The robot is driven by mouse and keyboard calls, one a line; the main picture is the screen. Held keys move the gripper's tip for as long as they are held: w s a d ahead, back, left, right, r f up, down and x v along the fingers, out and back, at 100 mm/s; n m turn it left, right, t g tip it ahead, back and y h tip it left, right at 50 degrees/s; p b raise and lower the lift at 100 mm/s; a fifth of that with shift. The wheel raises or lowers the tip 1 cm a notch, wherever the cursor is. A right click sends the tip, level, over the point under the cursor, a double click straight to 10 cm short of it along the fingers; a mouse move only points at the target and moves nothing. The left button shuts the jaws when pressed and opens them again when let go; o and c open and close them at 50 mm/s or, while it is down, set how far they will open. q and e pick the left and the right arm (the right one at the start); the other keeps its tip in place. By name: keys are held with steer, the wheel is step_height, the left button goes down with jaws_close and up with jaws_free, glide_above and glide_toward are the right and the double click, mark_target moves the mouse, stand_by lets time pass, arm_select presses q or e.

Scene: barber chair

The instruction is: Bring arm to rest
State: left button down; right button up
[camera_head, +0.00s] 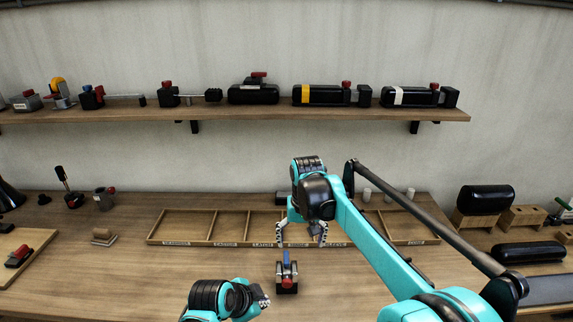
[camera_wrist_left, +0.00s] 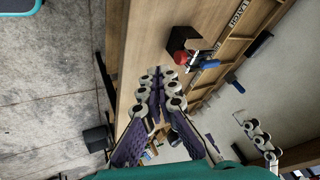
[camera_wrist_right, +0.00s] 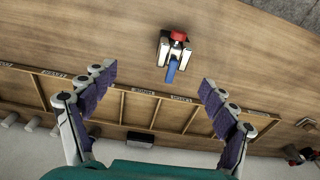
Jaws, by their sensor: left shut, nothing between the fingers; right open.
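My right gripper (camera_head: 301,238) is open and empty above the front of the divided tray. Its spread fingers also show in the right wrist view (camera_wrist_right: 160,80). My left gripper (camera_head: 264,299) is low at the front of the bench, left of a small dark device with a red knob and blue lever (camera_head: 287,278). In the left wrist view its fingers (camera_wrist_left: 157,82) are together with nothing between them. The device stands apart from both grippers; it also shows in the left wrist view (camera_wrist_left: 186,58) and the right wrist view (camera_wrist_right: 174,50).
The wooden tray (camera_head: 196,243) with labelled compartments lies at the back of the bench (camera_head: 130,275). A wall shelf (camera_head: 235,115) holds several dark mechanisms. Black cylinders (camera_head: 486,199) and wooden blocks stand at right. A board with a red-handled part (camera_head: 18,256) is at left.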

arm_select(q)
steer(key=s+a+n+t+y+b, duration=0.1)
steer(key=s+a+n+y+b, duration=0.1)
steer(key=s+a+n, duration=0.9)
steer(key=shift+s+a+r+n+y, duration=0.15)
steer(key=shift+s+a+n+y, duration=0.2)
steer(key=shift+n+y, duration=0.55)
arm_select(e)
steer(key=s+d+f+t, duration=0.2)
steer(key=s+d, duration=0.2)
steer(key=s, duration=0.4)
steer(key=s+d+f+t, duration=0.2)
steer(key=s+d, duration=0.3)
steer(key=s, duration=0.4)
steer(key=s+d+f+t, duration=0.2)
steer(key=s+d, duration=0.2)
steer(key=s, duration=0.5)
steer(key=shift+d+f, duration=0.35)
steer(key=shift+d, duration=0.05)
